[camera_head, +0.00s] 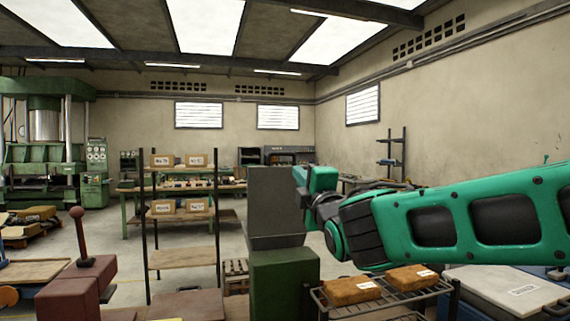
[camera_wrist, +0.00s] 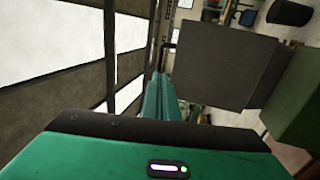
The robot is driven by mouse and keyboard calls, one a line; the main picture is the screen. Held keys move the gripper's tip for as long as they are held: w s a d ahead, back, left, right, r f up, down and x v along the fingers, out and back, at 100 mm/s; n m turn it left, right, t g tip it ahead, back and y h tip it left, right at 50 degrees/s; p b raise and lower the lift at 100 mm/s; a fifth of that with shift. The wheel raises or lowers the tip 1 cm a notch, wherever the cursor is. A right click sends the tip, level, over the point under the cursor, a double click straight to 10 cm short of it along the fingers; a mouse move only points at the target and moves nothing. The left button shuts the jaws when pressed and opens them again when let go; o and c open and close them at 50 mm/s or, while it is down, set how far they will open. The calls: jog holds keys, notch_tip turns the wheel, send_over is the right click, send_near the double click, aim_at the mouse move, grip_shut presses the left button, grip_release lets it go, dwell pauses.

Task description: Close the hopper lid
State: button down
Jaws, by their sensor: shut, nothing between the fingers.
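The hopper is a dark grey tapered bin (camera_head: 277,242) on a green base (camera_head: 285,285). A flat grey panel, which looks like its lid (camera_head: 272,205), stands upright above the bin. My gripper (camera_head: 299,176) is at the lid's upper right in the head view. Its teal fingers (camera_wrist: 158,95) are shut and empty, close to the lid's upper edge. I cannot tell whether they touch it. The hopper's opening is hidden.
A rack with brown blocks (camera_head: 350,290) stands right of the hopper, below my arm. A pale lidded box (camera_head: 505,290) is at the lower right. A shelf with cartons (camera_head: 180,258) stands to the left. A red-brown machine with a lever (camera_head: 82,240) is farther left.

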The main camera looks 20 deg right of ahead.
jog(key=x, duration=1.2)
jog(key=shift+w, duration=0.4)
jog(key=shift+r, duration=0.1)
